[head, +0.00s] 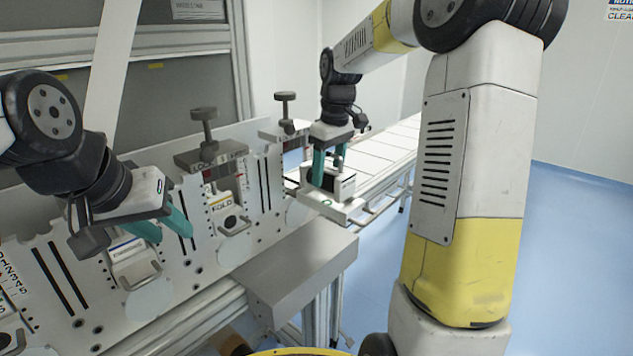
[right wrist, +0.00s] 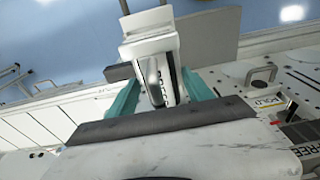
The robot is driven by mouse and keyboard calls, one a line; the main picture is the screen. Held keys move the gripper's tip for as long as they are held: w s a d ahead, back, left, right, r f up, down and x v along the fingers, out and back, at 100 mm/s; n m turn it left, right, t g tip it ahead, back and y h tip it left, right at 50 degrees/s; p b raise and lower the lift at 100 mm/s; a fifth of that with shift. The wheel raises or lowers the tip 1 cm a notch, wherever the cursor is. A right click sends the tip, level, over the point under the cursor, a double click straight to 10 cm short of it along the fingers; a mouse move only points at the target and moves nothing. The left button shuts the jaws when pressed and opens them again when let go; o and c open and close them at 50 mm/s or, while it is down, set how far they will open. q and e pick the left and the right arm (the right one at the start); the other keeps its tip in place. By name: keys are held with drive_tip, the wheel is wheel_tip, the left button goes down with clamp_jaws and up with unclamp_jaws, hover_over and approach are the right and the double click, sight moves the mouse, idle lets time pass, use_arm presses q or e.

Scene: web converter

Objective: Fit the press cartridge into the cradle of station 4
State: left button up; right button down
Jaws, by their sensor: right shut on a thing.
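The press cartridge (head: 330,204), a white block with a dark side and a flat base, is held by my right gripper (head: 328,168) in the head view. It hangs in front of the far end of the slotted panel. In the right wrist view, the cartridge (right wrist: 150,48) sits between the teal fingers of my right gripper (right wrist: 160,93), lettering partly visible. My left gripper (head: 162,222) is open and empty, its teal fingers in front of the panel. I cannot tell which cradle is station 4; no station number is readable, and the area behind the cartridge is partly hidden.
A grey slotted panel (head: 190,262) carries a module marked FOLD (head: 231,220) and another handled module (head: 134,262). Screw clamps (head: 210,150) stand along its top. A grey metal box (head: 300,275) juts out below. A white conveyor (head: 385,150) runs behind. Blue floor is clear at right.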

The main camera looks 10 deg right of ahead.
drive_tip(key=shift+f, duration=1.75)
drive_tip(key=shift+c, duration=2)
unclamp_jaws()
drive_tip(key=shift+f, duration=0.15)
drive_tip(key=r, duration=0.8)
drive_tip(key=s+r, duration=0.1)
drive_tip(key=r, duration=0.3)
drive_tip(key=shift+d, duration=0.4)
drive_tip(key=s+a+f+m+t, duration=0.1)
drive_tip(key=s+m, duration=0.1)
drive_tip(key=s, duration=0.5)
drive_tip(key=s+a+f+m+t+y, duration=0.1)
drive_tip(key=s+m+t, duration=0.1)
drive_tip(key=s, duration=0.6)
drive_tip(key=s+a+f+m+t, duration=0.1)
drive_tip(key=s+f+m+t, duration=0.1)
drive_tip(key=s, duration=0.6)
drive_tip(key=shift+m, duration=0.5)
